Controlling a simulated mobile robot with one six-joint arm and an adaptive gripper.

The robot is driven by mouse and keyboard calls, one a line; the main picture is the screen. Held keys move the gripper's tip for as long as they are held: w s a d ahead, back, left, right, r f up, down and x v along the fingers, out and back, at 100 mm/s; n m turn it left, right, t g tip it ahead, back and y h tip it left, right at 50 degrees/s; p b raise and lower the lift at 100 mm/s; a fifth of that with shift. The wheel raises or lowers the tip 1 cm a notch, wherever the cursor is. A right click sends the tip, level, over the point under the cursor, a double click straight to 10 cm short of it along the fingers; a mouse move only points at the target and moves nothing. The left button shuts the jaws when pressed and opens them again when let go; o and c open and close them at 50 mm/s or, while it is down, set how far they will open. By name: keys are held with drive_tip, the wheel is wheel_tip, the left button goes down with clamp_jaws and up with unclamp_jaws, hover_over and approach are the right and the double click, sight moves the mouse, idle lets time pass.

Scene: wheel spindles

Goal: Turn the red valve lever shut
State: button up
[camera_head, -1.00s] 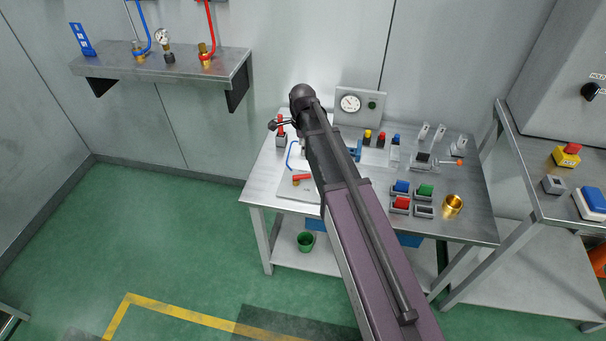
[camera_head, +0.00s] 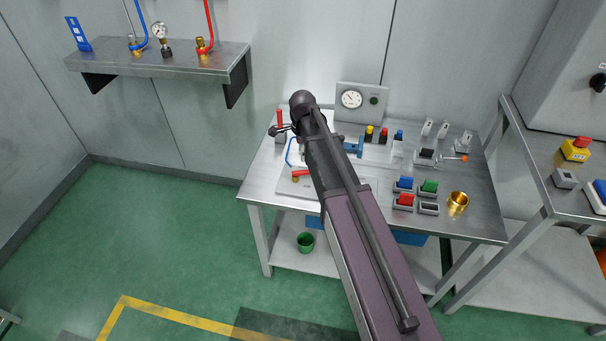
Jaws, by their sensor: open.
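A red lever (camera_head: 301,173) lies roughly level on a small brass valve (camera_head: 295,180), on the pale plate at the table's left front. My arm passes close to its right end. My gripper (camera_head: 273,131) is at the table's back left, above and behind the valve and apart from it. It is small and dark in this view, with its jaws open and nothing seen between them. A second red handle (camera_head: 280,117) stands upright on a grey base just beside my gripper; whether they touch cannot be told.
My arm hides the table's middle. Blue, green and red rocker switches (camera_head: 404,200), a brass cup (camera_head: 458,201) and an orange-tipped lever (camera_head: 463,158) stand on the right. A gauge box (camera_head: 361,101) is at the back. A blue hose (camera_head: 289,153) curves near the valve.

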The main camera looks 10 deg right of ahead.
sight(302, 171)
drive_tip(key=shift+f+b, duration=3.95)
drive_tip(key=shift+f, duration=0.3)
clamp_jaws()
